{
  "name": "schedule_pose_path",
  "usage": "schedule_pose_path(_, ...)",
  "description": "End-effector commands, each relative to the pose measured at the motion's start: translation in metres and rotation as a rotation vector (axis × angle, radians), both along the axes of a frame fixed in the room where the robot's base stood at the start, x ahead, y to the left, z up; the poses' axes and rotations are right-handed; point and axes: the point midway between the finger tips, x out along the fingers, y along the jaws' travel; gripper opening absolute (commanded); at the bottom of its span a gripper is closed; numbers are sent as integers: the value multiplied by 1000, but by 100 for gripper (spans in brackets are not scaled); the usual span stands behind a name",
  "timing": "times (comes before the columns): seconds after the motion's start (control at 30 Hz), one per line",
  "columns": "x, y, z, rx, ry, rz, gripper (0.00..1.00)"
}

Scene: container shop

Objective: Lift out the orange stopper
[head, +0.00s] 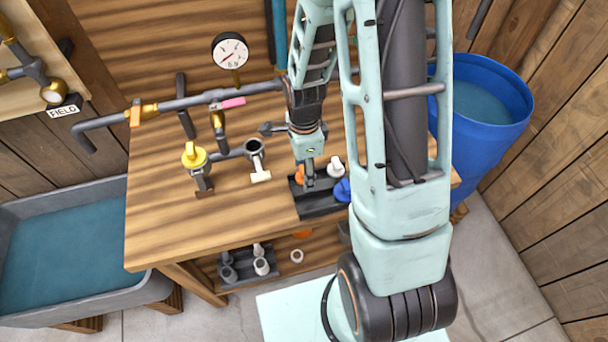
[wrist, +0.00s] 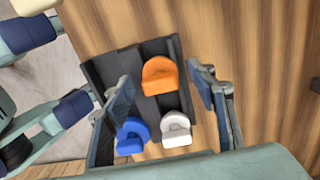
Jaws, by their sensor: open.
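The orange stopper (wrist: 160,76) sits in a black rack (wrist: 123,62) on the wooden table. In the wrist view it lies beyond my open gripper (wrist: 168,95), roughly between the lines of the two fingers. A blue stopper (wrist: 132,136) and a white stopper (wrist: 175,129) sit in the same rack, nearer the wrist. In the head view my gripper (head: 309,172) points down over the rack (head: 318,205), and the orange stopper (head: 299,175) shows just left of it. I see nothing held between the fingers.
Pipes with a pressure gauge (head: 230,51) and a yellow-handled valve (head: 194,156) stand on the table (head: 160,225) left of the rack. A blue barrel (head: 485,110) stands at the right, a grey water trough (head: 125,287) at the left. The table's front left is clear.

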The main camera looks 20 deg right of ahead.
Motion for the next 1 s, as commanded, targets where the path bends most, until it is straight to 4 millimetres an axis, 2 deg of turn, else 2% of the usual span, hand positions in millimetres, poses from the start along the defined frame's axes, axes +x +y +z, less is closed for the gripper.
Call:
schedule_pose_path(0.17,0,0,0,0,-1,0,51)
schedule_pose_path(0.57,0,0,0,0,-1,0,7)
schedule_pose_path(0.87,1,0,2,0,-1,0,7)
schedule_pose_path(1.0,2,-2,10,0,-2,0,7)
